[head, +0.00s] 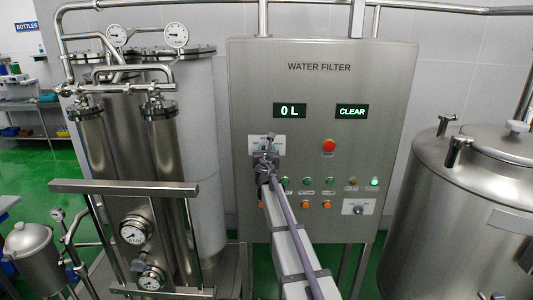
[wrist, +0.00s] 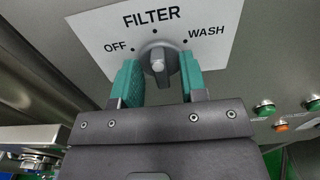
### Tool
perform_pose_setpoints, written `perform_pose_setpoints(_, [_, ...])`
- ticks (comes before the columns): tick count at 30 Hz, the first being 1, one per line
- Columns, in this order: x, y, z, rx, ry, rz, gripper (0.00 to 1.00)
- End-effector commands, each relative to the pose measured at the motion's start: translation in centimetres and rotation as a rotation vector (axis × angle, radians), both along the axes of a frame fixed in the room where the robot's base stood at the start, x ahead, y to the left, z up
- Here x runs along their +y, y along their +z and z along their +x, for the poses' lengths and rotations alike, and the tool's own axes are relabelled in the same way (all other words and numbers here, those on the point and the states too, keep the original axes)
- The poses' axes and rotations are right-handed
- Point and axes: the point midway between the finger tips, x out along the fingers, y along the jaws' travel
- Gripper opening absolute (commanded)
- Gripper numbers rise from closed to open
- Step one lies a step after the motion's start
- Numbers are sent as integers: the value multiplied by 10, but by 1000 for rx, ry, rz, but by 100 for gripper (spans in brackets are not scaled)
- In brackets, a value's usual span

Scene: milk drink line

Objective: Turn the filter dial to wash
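The filter dial (wrist: 158,62) is a round grey knob on a white label plate (wrist: 215,22) in the wrist view. The plate has marked dots for OFF at left, FILTER at top and WASH at right. The knob's raised grip looks roughly upright, towards the FILTER dot, but its exact pointing is hard to tell. My gripper (wrist: 160,82) is open, with one teal finger on each side of the knob. A gap shows between the fingers and the grip. In the head view, my gripper (head: 265,150) is in front of the plate (head: 278,141) and hides most of the dial.
The grey WATER FILTER panel (head: 320,90) shows "0 L" and "CLEAR" displays. A red stop button (head: 329,146) and several green and orange buttons sit right of my gripper. Another knob plate (head: 359,207) is lower right. Steel tanks stand on both sides.

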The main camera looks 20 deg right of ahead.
Motion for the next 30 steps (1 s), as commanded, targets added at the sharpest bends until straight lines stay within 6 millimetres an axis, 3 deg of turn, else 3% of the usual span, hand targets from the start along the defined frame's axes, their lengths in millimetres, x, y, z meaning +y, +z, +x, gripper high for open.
perform_pose_setpoints(2, [0,0,0,0,0,0,39])
perform_pose_setpoints(15, [0,0,-1,0,0,0,0])
perform_pose_setpoints(30, [0,0,-1,-32,0,66,0])
